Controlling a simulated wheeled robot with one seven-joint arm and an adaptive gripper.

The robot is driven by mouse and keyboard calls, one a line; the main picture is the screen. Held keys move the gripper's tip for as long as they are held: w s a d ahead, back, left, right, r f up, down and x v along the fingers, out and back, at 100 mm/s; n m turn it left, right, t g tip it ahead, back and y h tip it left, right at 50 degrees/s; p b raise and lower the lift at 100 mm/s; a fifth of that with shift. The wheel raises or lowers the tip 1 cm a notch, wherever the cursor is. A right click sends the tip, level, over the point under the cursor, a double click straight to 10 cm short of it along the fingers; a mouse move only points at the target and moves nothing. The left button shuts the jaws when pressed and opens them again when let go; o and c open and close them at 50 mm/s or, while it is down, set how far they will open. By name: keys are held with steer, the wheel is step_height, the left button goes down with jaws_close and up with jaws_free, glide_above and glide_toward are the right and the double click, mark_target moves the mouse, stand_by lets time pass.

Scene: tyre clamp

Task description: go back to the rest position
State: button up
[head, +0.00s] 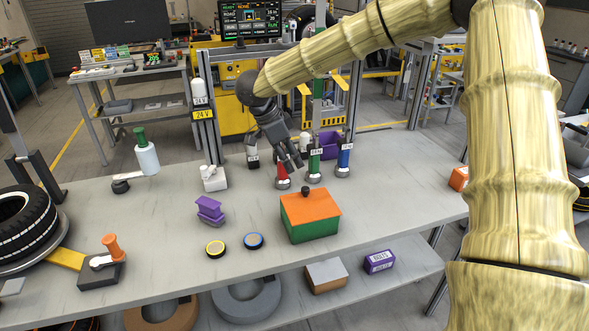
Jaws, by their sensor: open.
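My gripper (291,163) is in the head view, above the back middle of the grey table (150,215). It points down and to the right, with its fingers apart and nothing seen between them. Its tips are close to the red bottle (283,176) and left of the green bottle (314,165); I cannot tell whether they touch the red one. My bamboo-patterned arm reaches in from the right and hides part of the background.
A green box with an orange lid (311,215) stands in front of the gripper. A blue bottle (344,160) stands to the right. A tyre (25,228) and an orange-handled clamp (110,250) sit far left.

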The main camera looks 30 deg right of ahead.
steer(key=shift+a+r, duration=0.15)
steer(key=shift+r, duration=0.2)
stand_by(0.3)
